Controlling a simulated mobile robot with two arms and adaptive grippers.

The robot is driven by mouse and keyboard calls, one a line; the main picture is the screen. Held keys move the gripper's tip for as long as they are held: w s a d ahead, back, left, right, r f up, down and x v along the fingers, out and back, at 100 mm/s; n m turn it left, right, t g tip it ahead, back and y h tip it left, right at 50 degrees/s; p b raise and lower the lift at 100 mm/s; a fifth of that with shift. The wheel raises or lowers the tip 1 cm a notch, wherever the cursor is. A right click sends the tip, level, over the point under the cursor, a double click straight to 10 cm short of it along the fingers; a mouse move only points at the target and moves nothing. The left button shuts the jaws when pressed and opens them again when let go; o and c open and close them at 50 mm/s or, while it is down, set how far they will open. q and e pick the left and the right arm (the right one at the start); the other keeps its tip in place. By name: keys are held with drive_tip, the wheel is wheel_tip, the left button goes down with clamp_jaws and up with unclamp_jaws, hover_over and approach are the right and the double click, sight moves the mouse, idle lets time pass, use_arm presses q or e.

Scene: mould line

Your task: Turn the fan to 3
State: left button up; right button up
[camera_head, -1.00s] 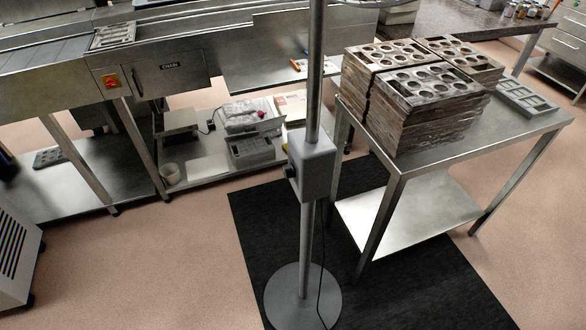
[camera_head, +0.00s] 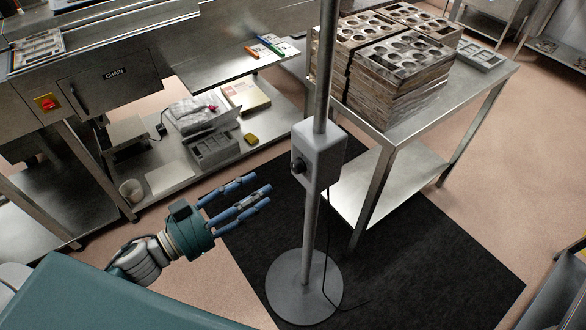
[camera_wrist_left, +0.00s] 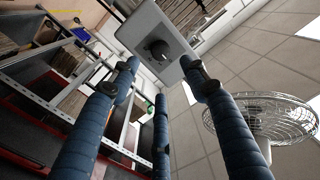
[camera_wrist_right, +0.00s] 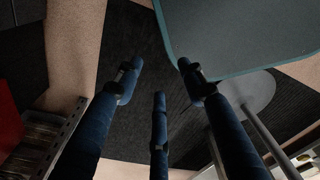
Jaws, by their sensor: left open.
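The fan's grey control box (camera_head: 322,155) is fixed on a metal pole (camera_head: 325,60) above a round base (camera_head: 303,287). A dark knob (camera_head: 298,166) sits on the box's left face. My left gripper (camera_head: 258,191) is open and empty, to the left of the knob and a little lower, apart from it. In the left wrist view the knob (camera_wrist_left: 158,49) shows beyond the spread fingers, and the wire-caged fan head (camera_wrist_left: 262,118) is at right. The knob's setting is too small to read. My right gripper (camera_wrist_right: 158,76) shows only in its wrist view, open and empty.
A steel table (camera_head: 425,115) with stacked moulds (camera_head: 400,85) stands right behind the pole. A machine with a steel shelf (camera_head: 160,205) below is at back left. A cable hangs beside the pole. The black mat (camera_head: 400,270) is otherwise clear.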

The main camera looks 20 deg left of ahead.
sight(294, 168)
use_arm(q)
drive_tip(key=p+x, duration=0.2)
drive_tip(key=x, duration=0.6)
drive_tip(key=shift+w+d, duration=0.1)
drive_tip(key=shift+w, duration=0.25)
drive_tip(key=shift+w+d, duration=0.35)
drive_tip(key=shift+w, duration=0.05)
drive_tip(key=shift+f, duration=0.1)
drive_tip(key=c, duration=1.1)
drive_tip(key=shift+c, duration=0.3)
use_arm(e)
drive_tip(key=shift+w+d+r, duration=0.15)
drive_tip(key=shift+r, duration=0.5)
drive_tip(key=shift+w+d+r, duration=0.1)
drive_tip(key=shift+w+r, duration=0.05)
drive_tip(key=shift+r, duration=0.45)
